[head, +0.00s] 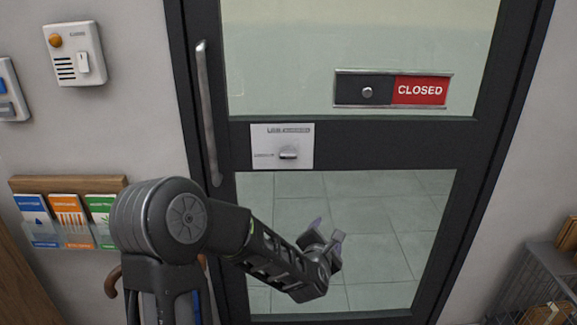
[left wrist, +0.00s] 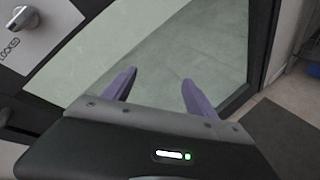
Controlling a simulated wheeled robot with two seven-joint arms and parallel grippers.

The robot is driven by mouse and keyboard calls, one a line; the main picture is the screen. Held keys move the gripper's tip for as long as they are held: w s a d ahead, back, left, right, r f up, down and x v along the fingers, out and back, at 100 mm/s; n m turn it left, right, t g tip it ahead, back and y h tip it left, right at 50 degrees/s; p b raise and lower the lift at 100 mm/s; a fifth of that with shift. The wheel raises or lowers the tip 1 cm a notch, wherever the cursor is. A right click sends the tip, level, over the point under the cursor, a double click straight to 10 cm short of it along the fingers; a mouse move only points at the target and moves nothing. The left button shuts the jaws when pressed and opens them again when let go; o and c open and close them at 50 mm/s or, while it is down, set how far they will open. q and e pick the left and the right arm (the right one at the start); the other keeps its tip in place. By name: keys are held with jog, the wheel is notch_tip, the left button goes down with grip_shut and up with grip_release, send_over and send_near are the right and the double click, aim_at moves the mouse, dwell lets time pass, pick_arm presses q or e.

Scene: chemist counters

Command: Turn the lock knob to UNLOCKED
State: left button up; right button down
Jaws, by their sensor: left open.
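The lock knob (head: 289,153) is a small silver knob on a white plate (head: 268,138) fixed to the door's dark middle rail. In the head view its grip lies roughly level, and the lettering is too small to read surely. In the left wrist view the knob (left wrist: 22,20) is at the top left, with "LOCKED" lettering partly visible beside it. My left gripper (head: 325,236) is below and right of the knob, in front of the lower glass. Its purple fingers (left wrist: 157,88) are apart with nothing between them. My right gripper is not in view.
A vertical door handle (head: 208,112) stands left of the plate. A red CLOSED slider sign (head: 420,90) is on the upper glass. An intercom box (head: 75,54) and a leaflet rack (head: 68,184) are on the left wall. A wire basket (head: 545,285) stands at lower right.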

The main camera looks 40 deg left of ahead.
aim_at(288, 156)
pick_arm(q)
jog(key=s+a+r+n+y, duration=0.1)
jog(key=a+r+n+y, duration=0.2)
jog(key=a+r+n, duration=0.2)
jog(key=s+a+r+n+t+y, duration=0.1)
jog(key=a+r+n+y, duration=0.2)
jog(key=r, duration=0.8)
jog(key=a+n, duration=0.2)
jog(key=n, duration=0.2)
jog(key=shift+a+b, duration=0.3)
jog(key=shift+b, duration=0.1)
jog(key=p+x, duration=0.2)
jog(key=x, duration=0.6)
jog(key=shift+s, duration=0.1)
jog(key=shift+c, duration=0.5)
jog(key=shift+d, duration=0.1)
jog(key=c, duration=1.3)
